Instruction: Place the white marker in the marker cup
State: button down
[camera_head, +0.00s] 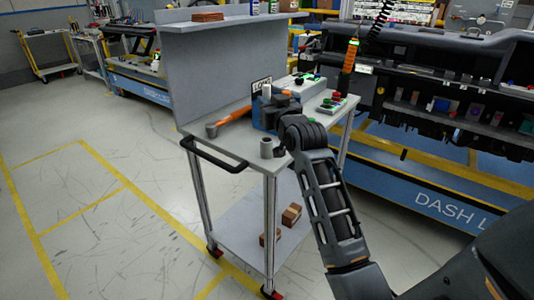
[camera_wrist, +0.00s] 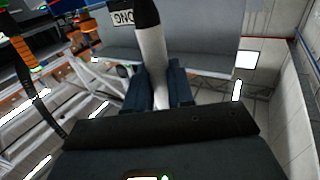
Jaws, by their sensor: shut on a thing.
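The white marker (camera_wrist: 152,55) is between my gripper's fingers (camera_wrist: 160,88) in the wrist view, its black end pointing away from the palm. In the head view its white upper end (camera_head: 266,90) shows above my gripper (camera_head: 270,108), over the cart. My gripper is shut on the marker. A small grey cylinder (camera_head: 266,148), which looks like the marker cup, stands near the front corner of the cart top. My gripper is above and behind it, apart from it. The inside of the cup is hard to make out.
An orange-handled tool (camera_head: 230,120) lies on the cart top (camera_head: 238,140), left of my gripper. A grey upright panel (camera_head: 212,75) borders the left side. Devices with buttons (camera_head: 331,104) sit at the right.

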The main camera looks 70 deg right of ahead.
notch_tip(320, 180, down, 9)
jog(key=shift+f, duration=0.1)
dwell(0.4)
jog(key=shift+f, duration=0.15)
jog(key=c, duration=1)
grip_release()
